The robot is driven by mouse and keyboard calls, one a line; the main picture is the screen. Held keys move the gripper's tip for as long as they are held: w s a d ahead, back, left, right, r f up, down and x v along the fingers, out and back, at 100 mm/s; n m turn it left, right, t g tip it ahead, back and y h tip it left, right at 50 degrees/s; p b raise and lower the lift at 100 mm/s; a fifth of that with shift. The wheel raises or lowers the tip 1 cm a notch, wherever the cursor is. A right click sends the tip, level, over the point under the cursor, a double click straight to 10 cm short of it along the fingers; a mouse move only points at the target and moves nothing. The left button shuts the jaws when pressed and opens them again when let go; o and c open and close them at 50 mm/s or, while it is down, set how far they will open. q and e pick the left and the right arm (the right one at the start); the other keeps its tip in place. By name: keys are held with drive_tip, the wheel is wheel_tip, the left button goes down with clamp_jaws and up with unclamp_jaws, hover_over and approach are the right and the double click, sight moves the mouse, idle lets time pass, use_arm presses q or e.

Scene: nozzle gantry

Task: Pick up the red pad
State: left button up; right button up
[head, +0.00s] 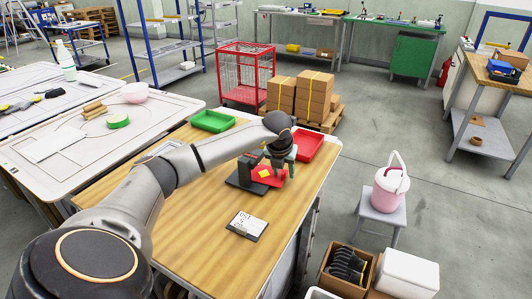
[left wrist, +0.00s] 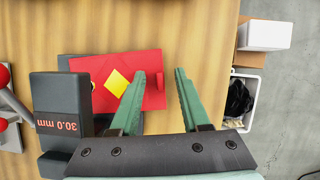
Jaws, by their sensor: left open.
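The red pad (left wrist: 140,61) is a flat red piece with a yellow diamond on its face, lying beside a dark gantry block (left wrist: 60,95) marked 30.0 mm. My left gripper (head: 281,168) is above the pad's right end, pointing down. In the left wrist view its green fingers (left wrist: 159,72) are spread, and the pad's right end shows between them. Contact cannot be told. My right gripper is not in view.
A red tray (head: 319,142) and a green tray (head: 212,121) stand at the table's far end. A labelled card (head: 247,225) lies on the near part. The wood around it is clear. A stool with a pink bucket (head: 391,180) and boxes (head: 408,272) stand right of the table.

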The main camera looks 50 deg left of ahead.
use_arm(q)
drive_tip(key=shift+c, duration=0.3)
clamp_jaws()
drive_tip(key=shift+r, duration=0.15)
idle(0.3)
drive_tip(key=shift+r, duration=0.65)
drive_tip(key=w+d+b, duration=0.1)
drive_tip(key=w+d, duration=0.1)
drive_tip(key=d, duration=0.6)
drive_tip(key=w+d+b, duration=0.1)
drive_tip(key=w+d, duration=0.2)
drive_tip(key=d, duration=0.6)
drive_tip(key=shift+w+d+b, duration=0.15)
drive_tip(key=shift+b, duration=0.25)
